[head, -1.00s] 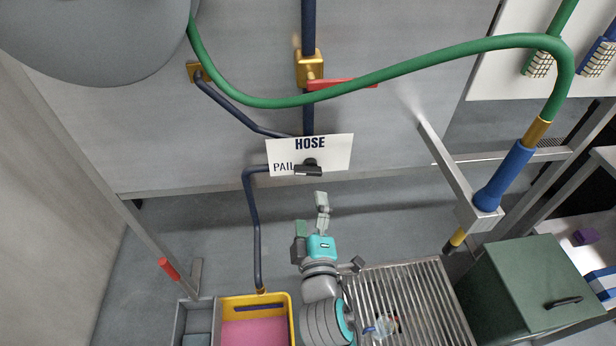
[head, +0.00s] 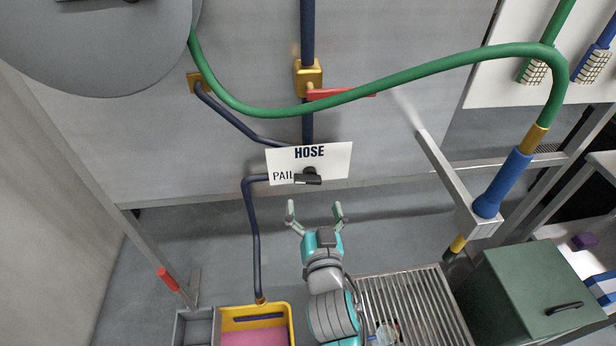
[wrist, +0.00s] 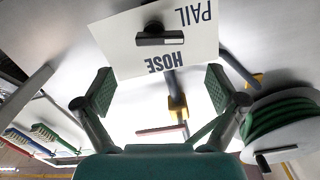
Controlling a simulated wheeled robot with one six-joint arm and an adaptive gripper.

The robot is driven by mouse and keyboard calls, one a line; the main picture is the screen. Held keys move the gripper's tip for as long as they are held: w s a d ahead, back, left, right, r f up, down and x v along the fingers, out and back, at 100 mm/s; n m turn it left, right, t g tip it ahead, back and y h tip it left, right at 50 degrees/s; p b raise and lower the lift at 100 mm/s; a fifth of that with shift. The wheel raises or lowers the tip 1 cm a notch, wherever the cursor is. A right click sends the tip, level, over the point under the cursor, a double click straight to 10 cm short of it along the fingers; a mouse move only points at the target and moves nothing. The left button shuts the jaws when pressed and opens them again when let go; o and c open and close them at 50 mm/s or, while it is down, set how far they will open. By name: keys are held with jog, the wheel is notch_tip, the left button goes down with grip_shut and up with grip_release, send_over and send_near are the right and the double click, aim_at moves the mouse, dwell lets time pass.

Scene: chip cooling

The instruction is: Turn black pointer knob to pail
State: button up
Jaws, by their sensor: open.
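The black pointer knob (head: 311,178) sits on a white sign plate (head: 338,160) on the grey wall. The plate reads HOSE at the top and PAIL at the left. The knob's bar lies roughly level in the head view; I cannot tell which end is its pointer. My gripper (head: 314,208) is open and empty below the plate, apart from the knob. In the wrist view the plate appears upside down, with the knob (wrist: 160,37) above the gap between the open green-padded fingers (wrist: 159,87).
A green hose (head: 400,78) loops across above the plate, over a red lever (head: 365,93). A dark blue pipe (head: 255,235) runs down to a yellow tub (head: 292,325). A metal grate (head: 415,300) and a green box (head: 520,290) stand at right.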

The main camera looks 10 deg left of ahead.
aim_at(309, 182)
jog(key=x, duration=0.9)
jog(key=shift+w, duration=0.1)
